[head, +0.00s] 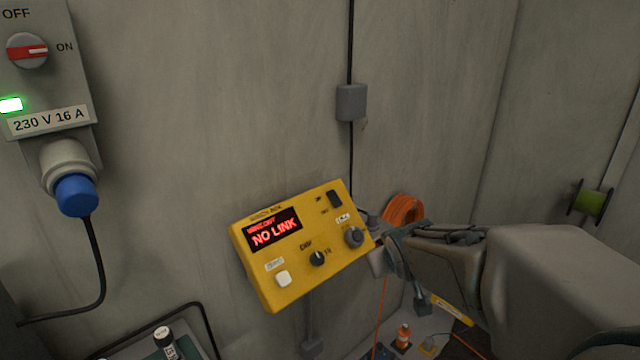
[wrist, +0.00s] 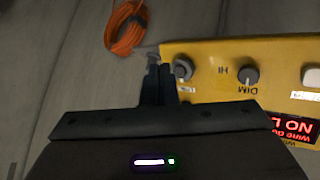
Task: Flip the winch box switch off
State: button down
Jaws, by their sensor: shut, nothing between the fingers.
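The yellow winch box (head: 300,292) is tilted in the middle of the head view. Its red display (head: 273,231) reads "NO LINK". A black rocker switch (head: 335,199) is at its upper right; its exact position is too small to tell. Below it is a grey knob (head: 354,237). My gripper (head: 376,238) is shut and empty at the box's right edge, beside this knob. In the wrist view, the box (wrist: 215,50) is upside down. My gripper's fingers (wrist: 154,70) are just left of the knob (wrist: 182,69). The rocker is hidden there, behind my gripper.
A DIM knob (head: 317,258) and a white button (head: 283,279) are also on the panel. A wall unit with a red-marked rotary switch (head: 27,51) and blue plug (head: 77,194) is at left. An orange cable coil (head: 404,209) hangs behind my gripper. The wall above is mostly clear.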

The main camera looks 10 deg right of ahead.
aim_at(333, 190)
jog(key=w+a+r+n+t+y+p, duration=0.3)
jog(key=w+r+n+t+y+p, duration=0.3)
jog(key=w, duration=0.8)
notch_tip(333, 190, up, 4)
jog(key=n+y, duration=0.2)
jog(key=shift+w+f+n, duration=0.15)
jog(key=shift+w+n, duration=0.15)
jog(key=w+a+f+b, duration=0.1)
jog(key=f, duration=0.1)
jog(key=w+a+f+b, duration=0.1)
jog(key=f+b, duration=0.1)
jog(key=w+f+b, duration=0.2)
jog(key=shift+a, duration=0.4)
jog(key=shift+w+a+f+b, duration=0.25)
jog(key=shift+w+f+b, duration=0.05)
jog(key=shift+f+b, duration=0.1)
dwell(0.6)
